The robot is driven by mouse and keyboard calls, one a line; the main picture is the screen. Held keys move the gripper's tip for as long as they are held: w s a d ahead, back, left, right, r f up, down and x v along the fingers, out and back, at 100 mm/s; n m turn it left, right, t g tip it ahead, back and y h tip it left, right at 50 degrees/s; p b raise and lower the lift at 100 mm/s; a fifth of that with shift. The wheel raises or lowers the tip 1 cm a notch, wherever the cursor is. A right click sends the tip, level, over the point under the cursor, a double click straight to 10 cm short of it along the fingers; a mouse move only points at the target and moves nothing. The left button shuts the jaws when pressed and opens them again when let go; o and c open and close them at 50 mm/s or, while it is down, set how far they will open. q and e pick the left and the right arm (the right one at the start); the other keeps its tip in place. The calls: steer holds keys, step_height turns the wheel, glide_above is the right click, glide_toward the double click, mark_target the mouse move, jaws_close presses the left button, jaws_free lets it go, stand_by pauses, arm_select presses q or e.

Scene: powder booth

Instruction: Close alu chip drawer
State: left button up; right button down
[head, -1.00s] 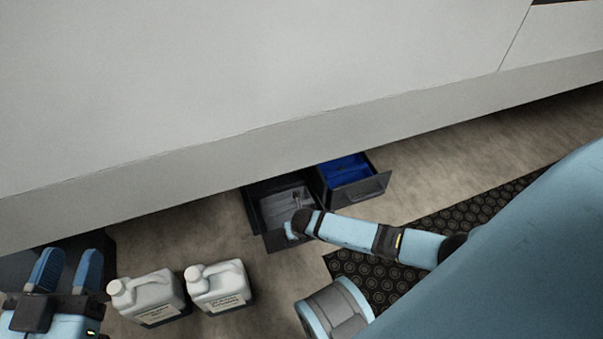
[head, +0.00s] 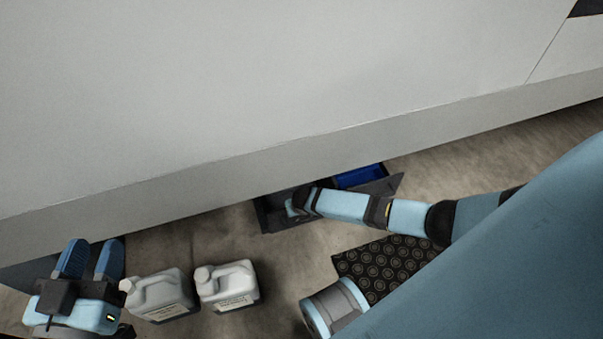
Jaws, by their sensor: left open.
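Two dark drawers stick out at floor level from under the pale booth wall. The left drawer (head: 270,221) has a dark rim and sits partly out. The right drawer (head: 385,187) is also out and holds a blue bin (head: 359,176). No label is readable, so I cannot tell which is the alu chip drawer. My right arm (head: 342,205) reaches in from the right, and its light blue end is over the front of the left drawer. The right fingers are hidden there. My left gripper (head: 88,260) is open and empty at the lower left, away from both drawers.
Two white jugs, one (head: 158,295) nearer my left gripper and one (head: 227,286) beside it, stand on the floor left of the drawers. A black patterned mat (head: 385,268) lies right of them. The booth wall (head: 270,90) overhangs the drawers.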

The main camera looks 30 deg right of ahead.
arm_select(q)
steer(key=shift+a+r, duration=0.1)
steer(key=shift+r, duration=0.05)
steer(key=shift+w+r+m+h, duration=0.1)
steer(key=shift+r+m+h, duration=0.1)
steer(key=shift+m+h, duration=0.1)
arm_select(e)
steer(key=shift+w+d+r, duration=0.2)
steer(key=shift+w+d, duration=0.05)
steer(key=shift+w, duration=0.3)
arm_select(q)
steer(key=shift+r, duration=0.25)
step_height(320, 180, up, 6)
steer(key=s+n+t+p, duration=0.1)
steer(key=s+n+p, duration=0.1)
steer(key=p, duration=0.7)
steer(key=shift+s+d+n+t+y, duration=0.2)
steer(key=shift+s+n+t+y, duration=0.15)
steer(key=shift+n, duration=0.45)
arm_select(e)
steer(key=s+a+r, duration=0.2)
steer(key=s+r, duration=0.5)
steer(key=r, duration=0.2)
steer(key=shift+s+r, duration=0.2)
steer(key=shift+s, duration=0.05)
arm_select(q)
steer(key=shift+f, duration=0.1)
